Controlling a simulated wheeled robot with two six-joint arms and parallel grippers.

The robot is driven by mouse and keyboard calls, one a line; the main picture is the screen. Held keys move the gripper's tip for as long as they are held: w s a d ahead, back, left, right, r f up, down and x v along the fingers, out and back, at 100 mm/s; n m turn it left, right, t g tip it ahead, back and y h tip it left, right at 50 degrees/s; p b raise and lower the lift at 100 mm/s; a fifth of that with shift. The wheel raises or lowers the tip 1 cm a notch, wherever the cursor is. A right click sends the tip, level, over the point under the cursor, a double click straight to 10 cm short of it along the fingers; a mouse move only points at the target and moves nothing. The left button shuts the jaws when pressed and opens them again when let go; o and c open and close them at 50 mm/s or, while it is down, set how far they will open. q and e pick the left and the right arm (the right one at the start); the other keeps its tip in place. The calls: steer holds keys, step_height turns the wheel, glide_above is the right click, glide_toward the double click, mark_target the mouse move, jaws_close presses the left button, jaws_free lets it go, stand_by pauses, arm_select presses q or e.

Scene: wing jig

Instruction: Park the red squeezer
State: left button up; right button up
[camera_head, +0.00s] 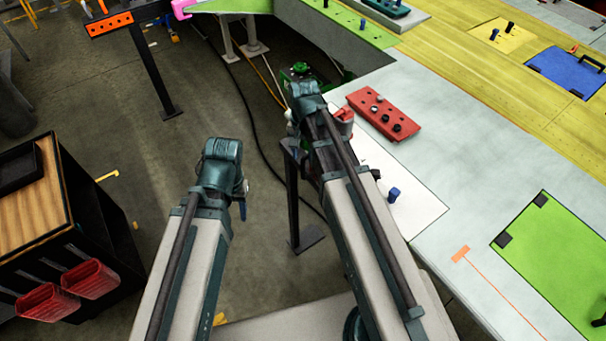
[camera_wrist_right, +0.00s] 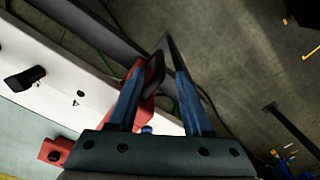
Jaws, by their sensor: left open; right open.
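The red squeezer, as I take it, is a red body (camera_head: 343,115) partly hidden behind my right wrist in the head view. In the right wrist view the red body (camera_wrist_right: 151,84) lies between the fingers of my right gripper (camera_wrist_right: 160,72), close to the left finger. Those fingers are apart; whether either touches it I cannot tell. In the head view my right arm covers that gripper's fingers. My left gripper (camera_head: 243,208) hangs over the floor at left, open, with nothing seen in it.
A red plate with knobs (camera_head: 383,115) lies on the grey bench (camera_head: 450,150), beside a white panel with a blue knob (camera_head: 394,194). A dark post (camera_head: 292,200) stands below my right arm. A cabinet with red bins (camera_head: 90,278) is at left.

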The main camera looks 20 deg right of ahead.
mark_target(303, 168)
step_height(303, 168, down, 7)
steer(key=b, duration=0.6)
steer(key=shift+r, duration=0.1)
jaws_close()
stand_by(1.1)
